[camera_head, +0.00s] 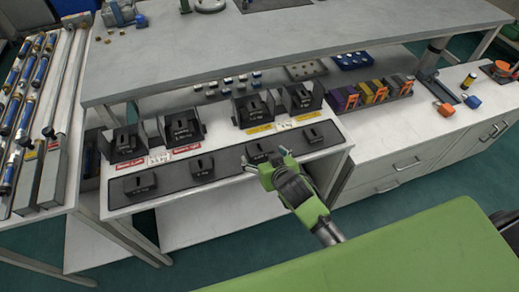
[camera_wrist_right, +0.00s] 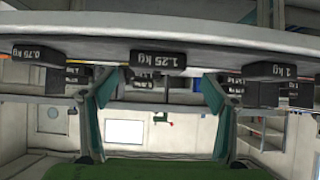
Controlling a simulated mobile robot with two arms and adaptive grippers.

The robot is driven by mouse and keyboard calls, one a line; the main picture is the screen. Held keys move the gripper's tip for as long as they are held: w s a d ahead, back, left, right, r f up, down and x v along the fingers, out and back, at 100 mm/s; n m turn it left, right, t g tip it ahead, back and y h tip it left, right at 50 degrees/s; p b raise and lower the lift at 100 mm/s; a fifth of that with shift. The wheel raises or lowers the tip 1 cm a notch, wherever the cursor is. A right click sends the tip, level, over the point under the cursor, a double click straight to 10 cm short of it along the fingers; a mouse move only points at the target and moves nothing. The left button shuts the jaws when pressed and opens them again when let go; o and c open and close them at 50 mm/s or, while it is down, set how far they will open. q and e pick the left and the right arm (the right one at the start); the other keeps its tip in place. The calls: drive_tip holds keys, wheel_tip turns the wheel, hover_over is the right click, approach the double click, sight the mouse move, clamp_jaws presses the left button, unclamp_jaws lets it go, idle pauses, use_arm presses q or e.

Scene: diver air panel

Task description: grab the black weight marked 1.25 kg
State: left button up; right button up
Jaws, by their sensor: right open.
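The black weight marked 1.25 kg (camera_wrist_right: 158,60) is at the upper middle of the right wrist view, where the picture is upside down. In the head view it is the black block (camera_head: 257,150) in the front row on the dark mat, partly hidden by my right gripper (camera_head: 266,164). My right gripper is open and empty, just in front of this weight. In the wrist view its two fingers (camera_wrist_right: 155,92) stand apart on either side, with the weight between their lines but not clasped. My left gripper is not in view.
Weights marked 0.75 kg (camera_wrist_right: 40,54) and 1 kg (camera_wrist_right: 277,71) flank it on the dark mat (camera_head: 225,163). Black holders (camera_head: 182,127) with weights stand behind, under a raised grey shelf (camera_head: 300,40). A green surface (camera_head: 400,250) fills the lower right.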

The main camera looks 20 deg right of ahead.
sight(260, 149)
drive_tip(key=x, duration=0.4)
drive_tip(key=shift+w+d+r, duration=0.15)
drive_tip(key=shift+w+d, duration=0.05)
drive_tip(key=shift+w, duration=0.2)
drive_tip(key=c, duration=1.9)
drive_tip(key=shift+w+r, duration=0.1)
drive_tip(key=shift+r, duration=0.2)
drive_tip(key=shift+c, duration=1.3)
drive_tip(key=shift+r, duration=0.1)
